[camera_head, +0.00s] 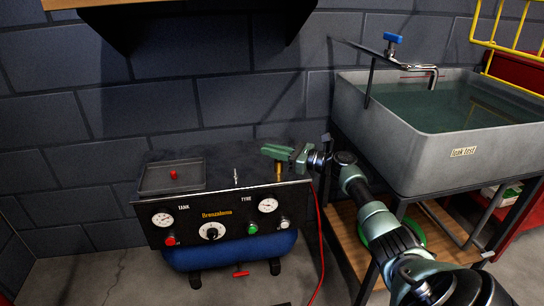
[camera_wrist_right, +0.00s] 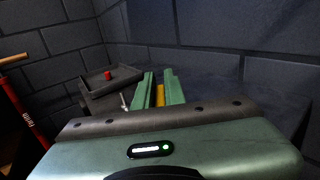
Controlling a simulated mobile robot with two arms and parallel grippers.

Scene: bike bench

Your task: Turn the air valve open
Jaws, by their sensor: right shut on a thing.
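The air compressor (camera_head: 225,215) stands on the floor against the wall, with a black front panel and a blue tank below. A brass fitting (camera_head: 279,174) stands upright on its top at the right. My right gripper (camera_head: 273,151) is at the top of this fitting, its green fingers closed around it. In the right wrist view, the yellow-brass piece (camera_wrist_right: 160,94) shows between the two fingers (camera_wrist_right: 158,84). The fingers hide the fitting's top, so I cannot tell how any handle there is turned. My left gripper is not in view.
A small silver stem (camera_head: 236,177) and a black tray (camera_head: 172,178) with a red knob are on the compressor's top, left of the fitting. A grey water sink (camera_head: 440,145) stands at right. A red hose (camera_head: 319,245) hangs at the compressor's right side.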

